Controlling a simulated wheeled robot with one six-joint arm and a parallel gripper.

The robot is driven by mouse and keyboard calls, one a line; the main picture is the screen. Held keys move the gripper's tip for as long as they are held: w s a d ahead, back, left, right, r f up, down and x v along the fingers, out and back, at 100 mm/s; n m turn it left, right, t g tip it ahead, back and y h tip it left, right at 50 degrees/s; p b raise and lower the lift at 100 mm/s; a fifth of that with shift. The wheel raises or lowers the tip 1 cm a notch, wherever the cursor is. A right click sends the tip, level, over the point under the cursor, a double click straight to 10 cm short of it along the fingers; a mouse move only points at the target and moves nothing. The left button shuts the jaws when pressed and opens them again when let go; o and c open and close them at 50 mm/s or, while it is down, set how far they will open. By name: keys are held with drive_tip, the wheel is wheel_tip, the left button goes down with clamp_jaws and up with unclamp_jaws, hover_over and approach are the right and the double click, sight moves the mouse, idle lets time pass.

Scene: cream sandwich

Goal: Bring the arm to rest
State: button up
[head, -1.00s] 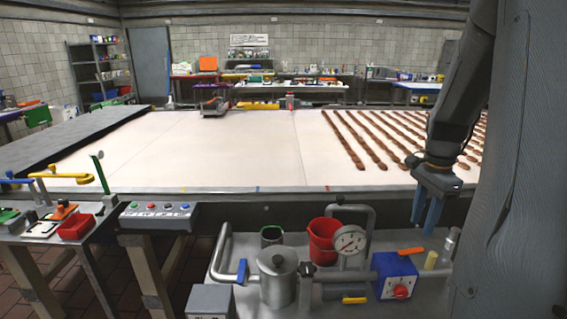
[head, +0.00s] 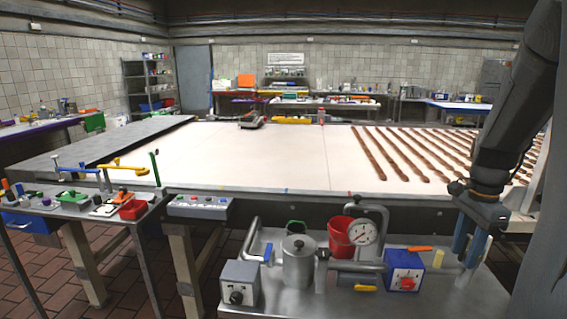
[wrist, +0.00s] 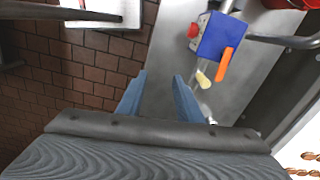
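My gripper (head: 465,250) hangs from my arm at the right side of the head view, fingers pointing down, over the right end of the metal pump bench. In the wrist view my gripper (wrist: 158,88) shows two blue fingers spread apart with nothing between them. It is open and empty. A blue box with a red knob (head: 404,271) stands just left of the fingers in the head view. The same blue box (wrist: 218,38) shows beyond the fingertips in the wrist view. I cannot tell whether the fingers touch anything on the bench.
The metal bench (head: 430,300) carries a steel pot (head: 298,262), a red bucket (head: 341,237), a gauge (head: 362,232) and pipes. Behind it is a long pale conveyor table (head: 290,160) with rows of brown strips (head: 400,150). A tool table (head: 90,205) stands at left.

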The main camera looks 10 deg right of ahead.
drive_tip(key=s+a+f+n, duration=0.1)
drive_tip(key=s+a+n, duration=0.1)
drive_tip(key=a+n, duration=0.4)
drive_tip(key=s+a+f+n+t, duration=0.1)
drive_tip(key=a+n, duration=0.5)
drive_tip(key=a, duration=0.9)
drive_tip(key=s+a+f+n, duration=0.1)
drive_tip(key=s+a+n, duration=0.3)
drive_tip(key=a+n, duration=0.3)
drive_tip(key=a, duration=0.3)
drive_tip(key=shift+a+f, duration=0.25)
drive_tip(key=shift+d, duration=0.2)
